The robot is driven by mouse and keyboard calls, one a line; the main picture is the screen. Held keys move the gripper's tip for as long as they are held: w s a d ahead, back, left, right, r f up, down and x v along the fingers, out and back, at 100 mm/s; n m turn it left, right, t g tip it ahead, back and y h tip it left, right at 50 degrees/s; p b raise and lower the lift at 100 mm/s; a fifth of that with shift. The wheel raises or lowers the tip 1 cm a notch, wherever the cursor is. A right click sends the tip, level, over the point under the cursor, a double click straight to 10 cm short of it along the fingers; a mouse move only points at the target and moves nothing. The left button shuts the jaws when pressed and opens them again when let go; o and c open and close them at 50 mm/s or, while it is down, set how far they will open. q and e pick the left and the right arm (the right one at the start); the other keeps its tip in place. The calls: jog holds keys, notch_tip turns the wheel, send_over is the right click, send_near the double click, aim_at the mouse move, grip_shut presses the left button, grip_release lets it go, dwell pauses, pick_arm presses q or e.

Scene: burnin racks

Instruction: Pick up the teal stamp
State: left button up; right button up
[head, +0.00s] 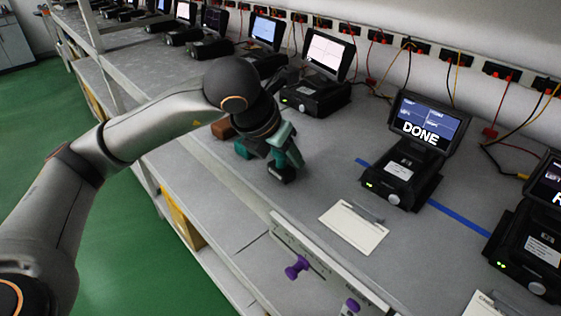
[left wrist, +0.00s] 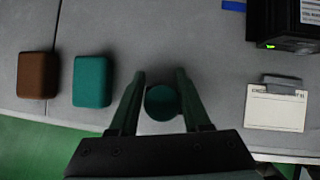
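The teal stamp (left wrist: 162,103) shows in the left wrist view as a round teal top seen from above, between the two fingers of my left gripper (left wrist: 160,80). A finger stands on each side of it, and the gripper looks open around it. In the head view my left gripper (head: 276,156) points down at the bench near its front edge. The stamp's dark base (head: 281,173) shows just below the fingers; the rest is mostly hidden by them. My right gripper is in neither view.
A teal block (left wrist: 92,81) and a brown block (left wrist: 36,75) lie left of the gripper. A white card on a clipboard (head: 354,226) lies to the right. A device with a "DONE" screen (head: 427,122) stands behind it. Purple knobs (head: 297,267) stick out at the bench front.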

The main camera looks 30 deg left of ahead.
pick_arm(q)
grip_shut()
dwell(0.3)
jog(key=shift+r, duration=0.4)
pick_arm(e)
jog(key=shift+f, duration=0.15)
pick_arm(q)
notch_tip(320, 180, up, 2)
jog(key=shift+r+b, duration=0.2)
jog(key=shift+b, duration=0.3)
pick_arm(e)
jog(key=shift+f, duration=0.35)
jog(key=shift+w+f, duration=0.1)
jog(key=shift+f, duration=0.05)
pick_arm(q)
jog(key=s+d+r, duration=0.1)
jog(key=s+r, duration=0.8)
jog(key=s, duration=0.5)
jog(key=shift+r, duration=0.4)
